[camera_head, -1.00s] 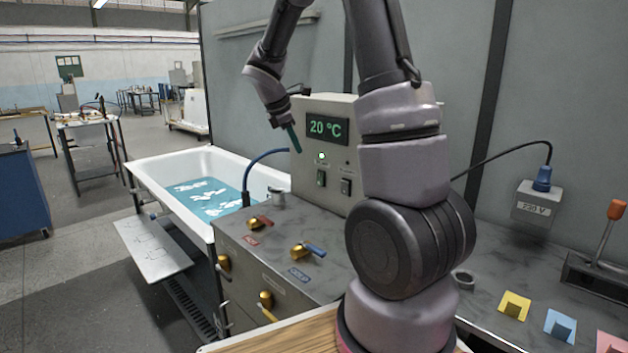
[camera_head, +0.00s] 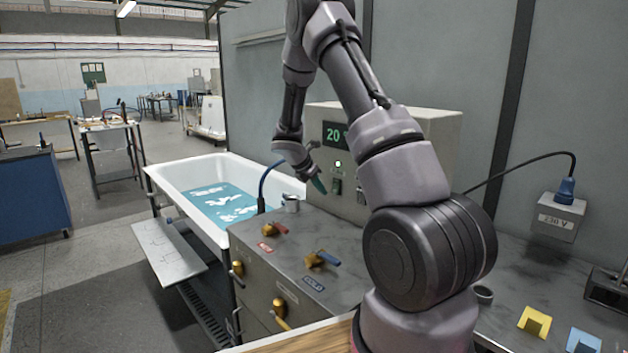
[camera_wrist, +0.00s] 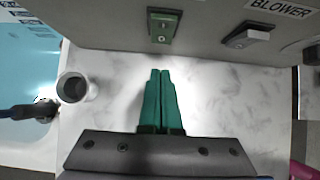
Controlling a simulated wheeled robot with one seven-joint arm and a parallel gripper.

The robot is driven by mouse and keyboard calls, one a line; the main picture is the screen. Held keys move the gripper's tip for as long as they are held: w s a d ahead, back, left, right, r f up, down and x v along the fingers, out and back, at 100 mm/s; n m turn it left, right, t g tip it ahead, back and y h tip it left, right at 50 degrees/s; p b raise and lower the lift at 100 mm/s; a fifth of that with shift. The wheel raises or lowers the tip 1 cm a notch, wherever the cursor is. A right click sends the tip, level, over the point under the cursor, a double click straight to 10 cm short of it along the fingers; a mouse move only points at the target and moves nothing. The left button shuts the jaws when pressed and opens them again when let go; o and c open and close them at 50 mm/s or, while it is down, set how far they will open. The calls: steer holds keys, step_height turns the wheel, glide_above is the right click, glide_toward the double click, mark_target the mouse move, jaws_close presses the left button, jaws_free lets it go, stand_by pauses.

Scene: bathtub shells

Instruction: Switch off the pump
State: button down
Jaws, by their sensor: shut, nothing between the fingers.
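My gripper (camera_head: 321,186) has green fingers, shut and empty. In the wrist view the fingertips (camera_wrist: 163,72) point towards the green switch, apart from it and slightly below. My arm hides part of the box.
A white bathtub (camera_head: 163,176) with blue water is left of the counter. A metal cup (camera_head: 291,203) and blue hose (camera_head: 262,190) stand beside the box. Brass valves with red and blue handles (camera_head: 329,258) sit in front. A socket box (camera_head: 560,212) is at right.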

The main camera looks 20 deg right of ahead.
mark_target(334, 193)
steer(key=shift+w+d+f, duration=0.1)
steer(key=shift+w+d, duration=0.15)
steer(key=shift+d, duration=0.35)
steer(key=shift+w+d+f, duration=0.1)
steer(key=shift+w+d, duration=0.1)
steer(key=shift+d, duration=0.45)
steer(key=shift+w+d, duration=0.25)
steer(key=shift+d, duration=0.35)
steer(key=shift+d+f, duration=0.3)
steer(key=shift+f, duration=0.2)
steer(key=shift+w+r, duration=0.1)
steer(key=shift+r, duration=0.05)
